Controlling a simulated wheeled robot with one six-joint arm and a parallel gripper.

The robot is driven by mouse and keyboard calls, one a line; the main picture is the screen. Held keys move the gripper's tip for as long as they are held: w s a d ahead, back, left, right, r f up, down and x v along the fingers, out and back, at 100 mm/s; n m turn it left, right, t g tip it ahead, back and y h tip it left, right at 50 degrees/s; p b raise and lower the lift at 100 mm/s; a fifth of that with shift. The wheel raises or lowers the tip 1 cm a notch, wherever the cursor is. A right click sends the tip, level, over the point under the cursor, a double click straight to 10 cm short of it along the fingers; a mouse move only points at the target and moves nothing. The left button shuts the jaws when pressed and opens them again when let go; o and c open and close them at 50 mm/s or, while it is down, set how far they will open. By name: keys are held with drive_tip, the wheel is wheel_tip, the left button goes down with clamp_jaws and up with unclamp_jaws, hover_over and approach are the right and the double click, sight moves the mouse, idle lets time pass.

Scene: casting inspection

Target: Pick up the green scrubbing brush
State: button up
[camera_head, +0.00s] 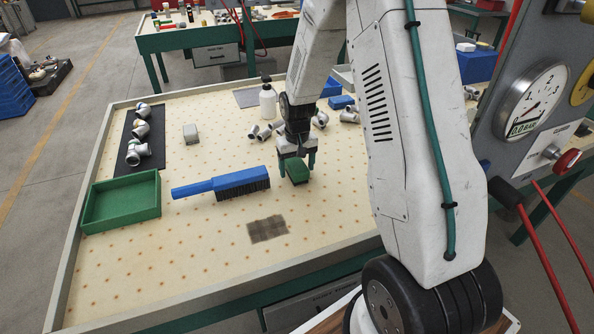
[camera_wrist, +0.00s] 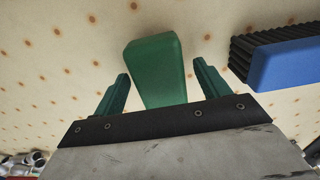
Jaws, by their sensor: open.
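The green scrubbing brush (camera_head: 297,173) is a small green block at the middle of the perforated table, right of a blue brush. In the wrist view the green scrubbing brush (camera_wrist: 157,62) shows between and beyond the two green fingers, with a gap on each side. My gripper (camera_head: 296,161) points down at it. In the wrist view my gripper (camera_wrist: 161,80) is open and empty, its fingers spread to either side of the block. Any bristles under the block are hidden, and I cannot tell the exact height of the fingertips.
The blue brush (camera_head: 222,185) with dark bristles lies close to the left. A green tray (camera_head: 120,203) and a black mat (camera_head: 130,128) with pipe fittings are farther left. A white bottle (camera_head: 267,99) stands behind. A brown patch (camera_head: 267,229) lies in front. The front left tabletop is clear.

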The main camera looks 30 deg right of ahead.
sight(298, 165)
drive_tip(key=shift+f, duration=0.25)
drive_tip(key=shift+c, duration=0.3)
drive_tip(key=c, duration=1.1)
drive_tip(key=shift+r, duration=0.1)
drive_tip(key=shift+c, duration=0.2)
drive_tip(key=shift+r, duration=0.5)
drive_tip(key=r, duration=0.3)
drive_tip(key=shift+s, duration=0.35)
drive_tip(key=s+a, duration=0.1)
drive_tip(key=s, duration=0.4)
drive_tip(key=s+a+r, duration=0.1)
drive_tip(key=s, duration=0.4)
drive_tip(key=s+a, duration=0.1)
drive_tip(key=s, duration=0.4)
drive_tip(key=shift+a+r, duration=0.1)
drive_tip(key=shift+r, duration=0.1)
